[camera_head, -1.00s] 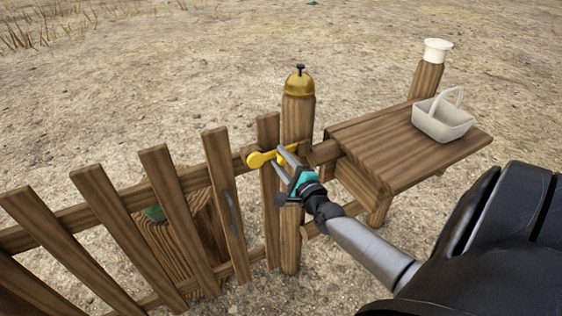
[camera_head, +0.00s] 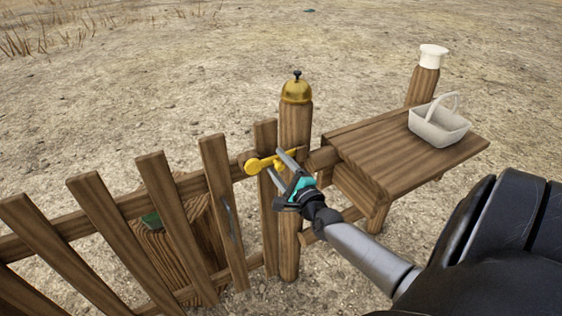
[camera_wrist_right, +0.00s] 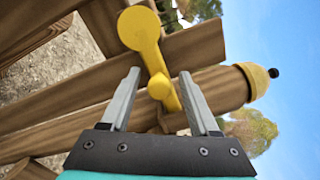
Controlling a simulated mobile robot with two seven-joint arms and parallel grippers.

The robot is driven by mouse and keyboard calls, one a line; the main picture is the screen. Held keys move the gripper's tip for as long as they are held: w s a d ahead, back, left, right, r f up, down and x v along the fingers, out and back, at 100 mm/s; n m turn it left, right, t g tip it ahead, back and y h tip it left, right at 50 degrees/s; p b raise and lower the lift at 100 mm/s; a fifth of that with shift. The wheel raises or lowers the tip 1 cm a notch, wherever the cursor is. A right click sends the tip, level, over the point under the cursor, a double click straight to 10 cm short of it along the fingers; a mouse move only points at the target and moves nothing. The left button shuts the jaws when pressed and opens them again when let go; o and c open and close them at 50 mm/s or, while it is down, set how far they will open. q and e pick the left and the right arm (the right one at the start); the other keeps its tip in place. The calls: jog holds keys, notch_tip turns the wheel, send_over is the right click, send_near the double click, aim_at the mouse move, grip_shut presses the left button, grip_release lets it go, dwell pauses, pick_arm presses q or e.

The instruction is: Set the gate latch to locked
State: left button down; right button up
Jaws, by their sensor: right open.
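The yellow gate latch (camera_head: 262,163) lies nearly level across the top of the wooden gate (camera_head: 215,165) and the gate post (camera_head: 293,135) in the head view. Its round knob end points left, over the gate side. In the right wrist view the latch (camera_wrist_right: 141,32) runs between and beyond the fingertips. My right gripper (camera_head: 276,163) is at the latch, with its fingers apart around the bar's inner part; it also shows in the right wrist view (camera_wrist_right: 160,75). I cannot tell whether a finger touches the latch. My left gripper is not in view.
A brass bell (camera_head: 296,88) tops the gate post. Right of it, a wooden table (camera_head: 375,150) holds a white basket (camera_head: 438,125). A post with a white cap (camera_head: 433,56) stands behind. A wooden block with a green top (camera_head: 152,220) stands behind the gate slats.

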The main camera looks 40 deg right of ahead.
pick_arm(q)
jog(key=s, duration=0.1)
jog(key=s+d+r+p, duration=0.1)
jog(key=p, duration=0.1)
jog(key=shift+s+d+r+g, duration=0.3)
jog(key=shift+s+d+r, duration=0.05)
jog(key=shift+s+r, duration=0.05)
pick_arm(e)
jog(key=v, duration=1.5)
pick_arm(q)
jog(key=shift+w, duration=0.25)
pick_arm(e)
jog(key=shift+s, duration=0.15)
